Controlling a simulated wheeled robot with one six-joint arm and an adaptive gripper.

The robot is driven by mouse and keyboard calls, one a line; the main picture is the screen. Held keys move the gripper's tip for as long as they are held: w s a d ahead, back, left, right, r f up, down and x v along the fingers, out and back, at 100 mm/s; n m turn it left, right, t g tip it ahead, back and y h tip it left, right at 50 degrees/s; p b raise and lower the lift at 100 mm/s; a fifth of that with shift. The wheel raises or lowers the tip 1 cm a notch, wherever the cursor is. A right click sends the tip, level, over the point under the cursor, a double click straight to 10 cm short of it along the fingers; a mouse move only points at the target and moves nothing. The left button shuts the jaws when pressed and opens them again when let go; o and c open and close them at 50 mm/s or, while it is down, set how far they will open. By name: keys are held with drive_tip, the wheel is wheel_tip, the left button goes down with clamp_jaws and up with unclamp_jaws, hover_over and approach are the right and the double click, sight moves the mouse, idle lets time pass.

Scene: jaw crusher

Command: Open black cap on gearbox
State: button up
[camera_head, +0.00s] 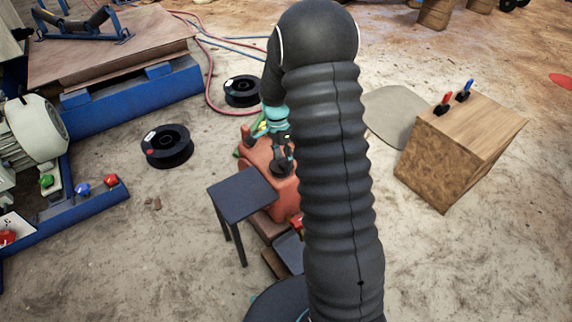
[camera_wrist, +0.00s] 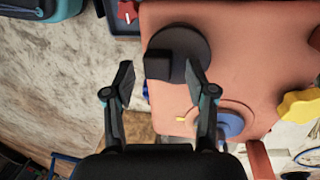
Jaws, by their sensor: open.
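The black cap (camera_wrist: 190,42) is a round disc with a raised block handle on the gearbox's face. In the head view the cap (camera_head: 282,168) shows as a dark disc, partly hidden by my gripper (camera_head: 285,150). In the wrist view my gripper (camera_wrist: 159,78) is open and empty. The handle appears between the fingertips, and the right fingertip overlaps the disc; I cannot tell whether they touch.
A dark small table (camera_head: 241,197) stands just left of the gearbox. A yellow knob (camera_wrist: 299,104) and a blue round part (camera_wrist: 230,124) sit on the gearbox. A wooden box (camera_head: 455,150) stands right, and black spools (camera_head: 167,147) lie left. My arm hides the gearbox's right side.

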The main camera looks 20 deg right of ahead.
sight(284, 165)
drive_tip(key=t+b, duration=0.1)
drive_tip(key=f+b, duration=0.1)
drive_tip(key=b, duration=0.1)
drive_tip(key=shift+s+d+f+t, duration=0.15)
drive_tip(key=shift+s+f+t, duration=0.05)
drive_tip(key=shift+s+t, duration=0.2)
wheel_tip(284, 165, up, 15)
drive_tip(key=p, duration=0.2)
drive_tip(key=s+a+r+n+t+b, duration=0.1)
drive_tip(key=s+a+r+n+t, duration=0.1)
drive_tip(key=s, duration=0.6)
drive_tip(key=s+a+r+n+t+b, duration=0.1)
drive_tip(key=s+a+r+n+b, duration=0.1)
drive_tip(key=s+a+r+n, duration=0.3)
drive_tip(key=shift+s+a+n+t, duration=0.4)
drive_tip(key=shift+s+a+n, duration=0.4)
drive_tip(key=shift+s+n, duration=0.85)
